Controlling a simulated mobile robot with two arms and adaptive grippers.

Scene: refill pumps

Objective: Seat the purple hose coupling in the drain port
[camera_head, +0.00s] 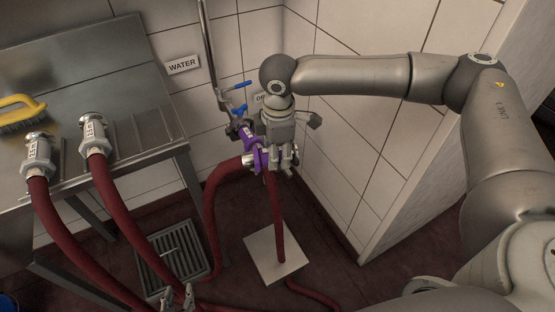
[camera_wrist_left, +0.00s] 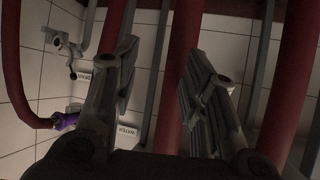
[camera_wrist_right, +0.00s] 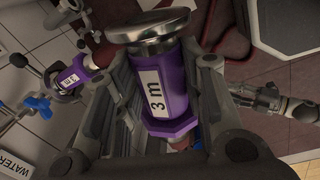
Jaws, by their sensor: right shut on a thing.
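My right gripper (camera_head: 281,163) is shut on a purple coupling (camera_wrist_right: 165,82) with a "3 m" label, a metal flange (camera_wrist_right: 149,24) and a red hose. The flange looks free in the right wrist view. A second purple coupling (camera_wrist_right: 76,72) with a label is beside it, near the blue-handled pipework; it also shows in the head view (camera_head: 248,134). The drain port is hidden behind my right gripper, below a partly covered "DR" sign (camera_head: 261,98). My left gripper (camera_head: 178,296) is low at the bottom of the head view, its fingers apart (camera_wrist_left: 160,85) among red hoses.
A steel bench (camera_head: 150,105) at left carries two metal hose couplings (camera_head: 92,136) (camera_head: 38,153) with red hoses and a yellow-handled brush (camera_head: 20,110). A "WATER" sign (camera_head: 183,64) is on the wall. A floor grate (camera_head: 172,262) and pale floor plate (camera_head: 275,255) lie below.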

